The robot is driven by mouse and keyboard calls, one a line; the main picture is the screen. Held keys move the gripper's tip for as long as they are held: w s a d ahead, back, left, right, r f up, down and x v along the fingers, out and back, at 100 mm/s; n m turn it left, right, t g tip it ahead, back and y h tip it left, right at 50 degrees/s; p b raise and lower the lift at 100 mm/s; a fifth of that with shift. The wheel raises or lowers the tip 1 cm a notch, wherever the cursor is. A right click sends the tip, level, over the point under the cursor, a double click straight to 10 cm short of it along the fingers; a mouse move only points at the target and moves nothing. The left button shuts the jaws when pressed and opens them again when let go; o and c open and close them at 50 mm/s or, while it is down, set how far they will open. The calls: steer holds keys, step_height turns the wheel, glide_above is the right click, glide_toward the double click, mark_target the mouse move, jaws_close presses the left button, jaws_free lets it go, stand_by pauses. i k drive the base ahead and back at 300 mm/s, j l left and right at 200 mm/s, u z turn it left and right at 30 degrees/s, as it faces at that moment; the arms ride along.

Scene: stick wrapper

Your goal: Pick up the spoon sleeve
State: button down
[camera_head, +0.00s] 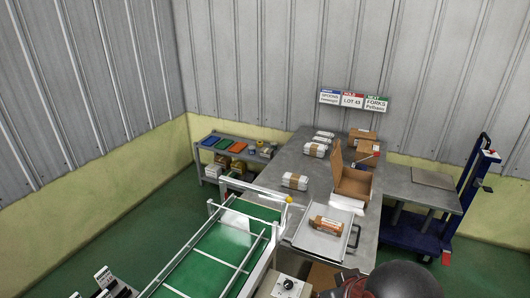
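Several white wrapped bundles with brown bands lie on the grey metal table (268,178). One sleeve (295,181) lies alone near the middle, another (316,150) farther back, with smaller white ones behind it. An orange-brown and white sleeve (325,224) lies in a shallow metal tray (310,241) at the table's near end. The labels are too small to tell which one is the spoon sleeve. A dark rounded part of my arm shows at the bottom right edge. My gripper's fingers are not visible.
An open cardboard box (352,186) stands right of the lone sleeve, with smaller boxes (362,135) behind. A green conveyor (205,262) with white rails runs along the near left. A blue lift cart (480,185) stands right. Wall signs (353,100) read spoons, lot 43, forks.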

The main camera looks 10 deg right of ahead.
mark_target(329, 226)
steer(key=i+l+z, duration=0.1)
steer(key=i+l, duration=1.05)
